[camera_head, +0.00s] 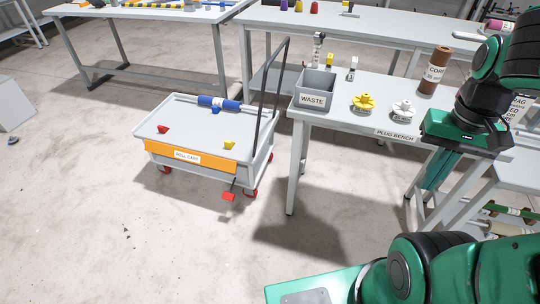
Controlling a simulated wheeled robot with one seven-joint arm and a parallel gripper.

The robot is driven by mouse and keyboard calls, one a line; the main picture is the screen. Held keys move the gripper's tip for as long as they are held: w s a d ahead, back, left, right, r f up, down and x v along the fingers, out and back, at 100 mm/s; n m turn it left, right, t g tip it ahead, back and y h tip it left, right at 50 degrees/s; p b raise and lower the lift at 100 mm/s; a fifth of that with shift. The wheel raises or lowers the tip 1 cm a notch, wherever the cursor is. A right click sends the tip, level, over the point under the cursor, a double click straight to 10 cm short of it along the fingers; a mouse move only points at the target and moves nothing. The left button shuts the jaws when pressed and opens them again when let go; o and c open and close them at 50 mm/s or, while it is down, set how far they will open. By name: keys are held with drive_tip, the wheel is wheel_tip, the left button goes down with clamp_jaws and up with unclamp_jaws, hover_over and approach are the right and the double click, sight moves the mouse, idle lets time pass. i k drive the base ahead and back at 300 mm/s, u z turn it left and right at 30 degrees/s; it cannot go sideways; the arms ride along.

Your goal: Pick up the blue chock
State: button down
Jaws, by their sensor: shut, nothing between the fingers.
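A small blue piece (215,110), which looks like the blue chock, sits on the roll cart (187,134) against the near side of a blue roll with a white middle (219,103). The roll hides part of it. A red chock (162,129) and a yellow chock (229,145) lie apart on the same cart top. My gripper (462,134) is at the right, over the plug bench, far from the cart. It is shut and empty; its fingertips are not clearly seen.
The plug bench (385,122) holds a grey waste bin (313,92), a yellow plug (363,102), a white plug (403,111) and a brown core (435,70). The cart's dark handle (271,90) rises at its right end. Floor in front is clear.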

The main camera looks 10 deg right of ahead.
sight(215, 110)
drive_tip(key=i, duration=0.85)
drive_tip(key=u, duration=0.05)
